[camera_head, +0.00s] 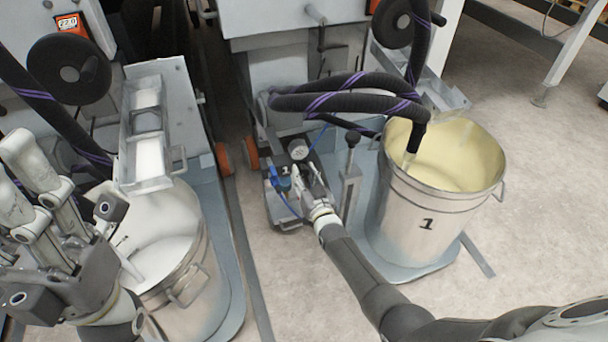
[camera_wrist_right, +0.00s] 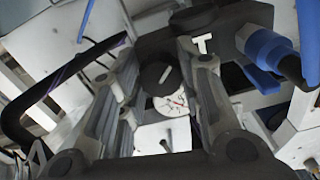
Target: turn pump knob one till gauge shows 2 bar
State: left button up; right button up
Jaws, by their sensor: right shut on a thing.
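Pump one is a dark unit marked 1 (camera_head: 284,170), low on the floor between the two machines. Its round white gauge (camera_head: 298,149) shows beyond my right gripper (camera_head: 308,182). In the right wrist view, the black pump knob (camera_wrist_right: 153,77) with a white line lies between the fingers of my right gripper (camera_wrist_right: 163,68), which is shut on it. The white gauge (camera_wrist_right: 172,105) with red marks sits just below the knob there; its reading is too small to tell. My left gripper (camera_head: 12,172) is raised at the left, its fingers apart and empty.
A metal bucket marked 1 (camera_head: 420,222) with pale yellow liquid stands right of the pump. Another bucket (camera_head: 190,285) stands at the left. Black hoses with purple stripes (camera_head: 345,103) arch over the pump. Blue fittings (camera_wrist_right: 268,50) are close to my right gripper.

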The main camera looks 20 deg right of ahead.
jog(key=shift+f, duration=0.1)
dwell(0.3)
jog(key=o, duration=1)
jog(key=s, duration=1.2)
jog(key=shift+d, duration=0.2)
